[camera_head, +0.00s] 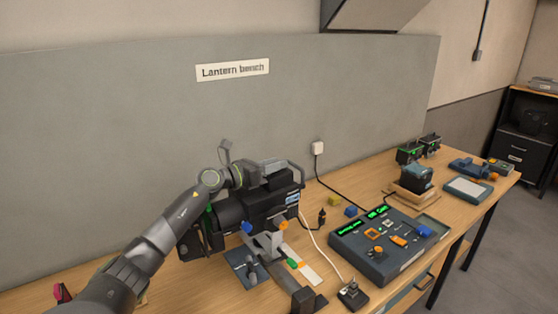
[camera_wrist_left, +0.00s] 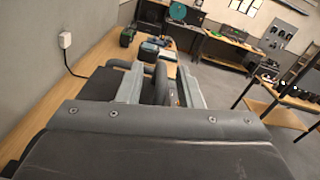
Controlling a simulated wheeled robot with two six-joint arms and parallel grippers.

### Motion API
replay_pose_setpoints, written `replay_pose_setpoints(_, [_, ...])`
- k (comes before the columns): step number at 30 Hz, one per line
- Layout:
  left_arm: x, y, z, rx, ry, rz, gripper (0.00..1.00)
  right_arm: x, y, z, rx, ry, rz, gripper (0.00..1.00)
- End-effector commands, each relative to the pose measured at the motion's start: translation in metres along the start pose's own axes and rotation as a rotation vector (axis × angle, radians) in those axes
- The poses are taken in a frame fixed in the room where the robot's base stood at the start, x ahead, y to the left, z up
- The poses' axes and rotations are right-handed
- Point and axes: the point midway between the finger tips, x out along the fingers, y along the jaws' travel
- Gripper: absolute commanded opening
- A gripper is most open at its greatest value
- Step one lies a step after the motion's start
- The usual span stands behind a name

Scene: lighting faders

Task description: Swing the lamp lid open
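The lamp (camera_head: 262,207) is a bulky black housing on a grey stand, on the wooden bench below the "Lantern bench" sign. Its lid looks closed, though my arm partly covers the top. A dark bracket or handle rises at its right end. My left arm comes in from the left, and my left gripper (camera_head: 275,168) is at the lamp's top. In the left wrist view, the fingers of my left gripper (camera_wrist_left: 160,88) stand apart, with a dark curved bar (camera_wrist_left: 160,80) between them. I cannot tell whether they touch it. My right gripper is not in view.
A control console (camera_head: 385,245) with green displays stands right of the lamp. A small black box (camera_head: 353,294) on a white cable is near the front edge. More devices (camera_head: 415,178) stand along the bench's right end. A grey wall panel (camera_head: 120,130) rises behind.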

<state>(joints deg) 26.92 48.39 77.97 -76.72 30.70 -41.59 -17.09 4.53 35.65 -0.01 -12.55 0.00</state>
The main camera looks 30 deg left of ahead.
Motion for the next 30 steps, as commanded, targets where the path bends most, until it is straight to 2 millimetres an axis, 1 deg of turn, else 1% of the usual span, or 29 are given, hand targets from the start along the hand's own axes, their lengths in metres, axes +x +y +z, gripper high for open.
replay_pose_setpoints(1, [0.000, 0.000, 0.000, 0.000, 0.000, 0.001, 0.33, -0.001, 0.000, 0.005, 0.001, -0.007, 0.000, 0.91])
replay_pose_setpoints(3, [0.000, 0.000, -0.001, 0.000, 0.000, 0.001, 0.33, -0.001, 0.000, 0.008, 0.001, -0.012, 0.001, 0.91])
replay_pose_setpoints(7, [0.000, 0.000, -0.001, 0.000, 0.000, 0.000, 0.31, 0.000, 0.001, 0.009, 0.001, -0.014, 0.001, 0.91])
replay_pose_setpoints(13, [0.000, 0.000, 0.000, 0.000, 0.000, 0.000, 0.05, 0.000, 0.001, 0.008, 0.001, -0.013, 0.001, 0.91])
replay_pose_setpoints(14, [0.000, 0.000, 0.000, 0.000, 0.000, 0.000, 0.01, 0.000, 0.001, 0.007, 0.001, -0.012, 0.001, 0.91])
replay_pose_setpoints(15, [0.000, 0.000, 0.000, 0.000, 0.000, 0.000, 0.00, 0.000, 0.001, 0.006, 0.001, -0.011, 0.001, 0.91])
replay_pose_setpoints(25, [0.000, 0.002, 0.000, -0.006, 0.000, 0.000, 0.00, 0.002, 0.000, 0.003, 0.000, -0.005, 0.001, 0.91])
replay_pose_setpoints(30, [-0.004, 0.013, 0.003, -0.042, -0.001, 0.001, 0.00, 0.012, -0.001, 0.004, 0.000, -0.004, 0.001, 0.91])
